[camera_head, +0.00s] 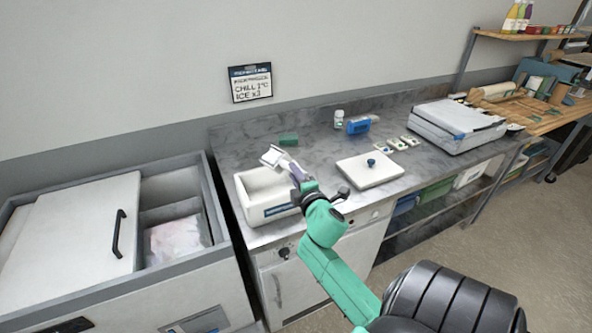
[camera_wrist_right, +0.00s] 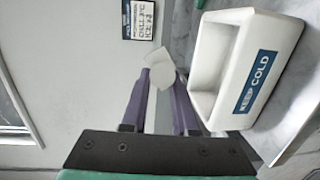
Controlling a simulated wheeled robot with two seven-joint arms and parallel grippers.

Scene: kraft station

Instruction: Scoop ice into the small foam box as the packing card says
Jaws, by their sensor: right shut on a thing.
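The small foam box (camera_head: 252,214) is white and open-topped, at the left end of the steel counter; the right wrist view shows its KEEP COLD label (camera_wrist_right: 258,82). My right gripper (camera_head: 283,163) is at the box, above its rim, with purple fingers shut on a white scoop (camera_head: 270,155). In the wrist view, the scoop (camera_wrist_right: 160,68) sits at the fingertips, left of the box; I cannot tell whether it holds ice. The packing card (camera_head: 250,84) on the wall reads CHILL and ICE with a small, blurred number. The box's inside is partly hidden. My left gripper is out of view.
A chest (camera_head: 50,292) stands left of the counter, its lid (camera_head: 70,232) partly open over a pale heap (camera_head: 175,238). A white lid with a blue knob (camera_head: 370,180) lies right of the box. A blue item (camera_head: 358,126) and a large grey case (camera_head: 456,128) stand farther right.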

